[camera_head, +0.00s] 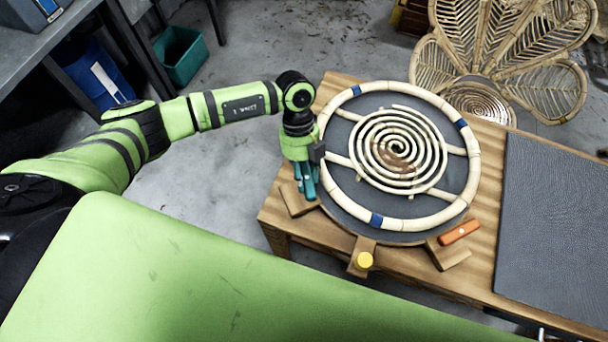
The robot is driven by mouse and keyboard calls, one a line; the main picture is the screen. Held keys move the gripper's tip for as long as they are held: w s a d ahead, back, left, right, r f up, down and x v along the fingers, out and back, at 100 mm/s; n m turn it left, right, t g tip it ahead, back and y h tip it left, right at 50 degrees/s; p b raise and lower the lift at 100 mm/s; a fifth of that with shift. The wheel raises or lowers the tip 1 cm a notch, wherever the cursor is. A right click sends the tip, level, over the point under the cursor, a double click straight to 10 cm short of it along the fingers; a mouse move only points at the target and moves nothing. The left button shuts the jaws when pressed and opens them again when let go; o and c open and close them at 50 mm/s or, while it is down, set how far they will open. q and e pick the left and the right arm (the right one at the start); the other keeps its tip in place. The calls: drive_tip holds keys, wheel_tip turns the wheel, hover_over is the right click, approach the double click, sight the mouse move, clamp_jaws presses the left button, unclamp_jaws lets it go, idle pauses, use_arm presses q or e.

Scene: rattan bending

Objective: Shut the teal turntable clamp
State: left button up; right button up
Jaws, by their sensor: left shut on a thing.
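The round turntable (340,213) lies on the wooden table and carries a pale rattan ring (410,222) with a rattan spiral (398,150) inside it. The teal clamp (307,184) sits at the turntable's left edge, on a wooden block. My left gripper (306,172) points down onto the teal clamp and is shut on it. The gripper hides the clamp's upper part, so I cannot tell how far the clamp is closed. My right gripper is not in view.
A dark mat (553,225) covers the table's right part. A rattan chair (500,60) stands behind. A green bin (181,55) is on the floor.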

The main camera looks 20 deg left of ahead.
use_arm(q)
drive_tip(key=m+b, duration=0.1)
drive_tip(key=m+y+b, duration=0.1)
drive_tip(key=m+b, duration=0.1)
drive_tip(key=shift+w+f+m, duration=0.2)
drive_tip(key=shift+m, duration=0.1)
drive_tip(key=m+y+b, duration=0.2)
drive_tip(key=m+b, duration=0.3)
drive_tip(key=m+y+b, duration=0.2)
drive_tip(key=m+b, duration=0.2)
drive_tip(key=b, duration=0.1)
drive_tip(key=shift+w+d+m, duration=0.15)
drive_tip(key=shift+w+m, duration=0.05)
drive_tip(key=shift+m, duration=0.2)
drive_tip(key=shift+d+r+m+t+y+b, duration=0.15)
drive_tip(key=shift+m+t+y+b, duration=0.25)
drive_tip(key=shift+m+b, duration=0.9)
drive_tip(key=shift+r, duration=0.1)
drive_tip(key=o, duration=1.2)
drive_tip(key=shift+c, duration=0.2)
drive_tip(key=v, duration=1.2)
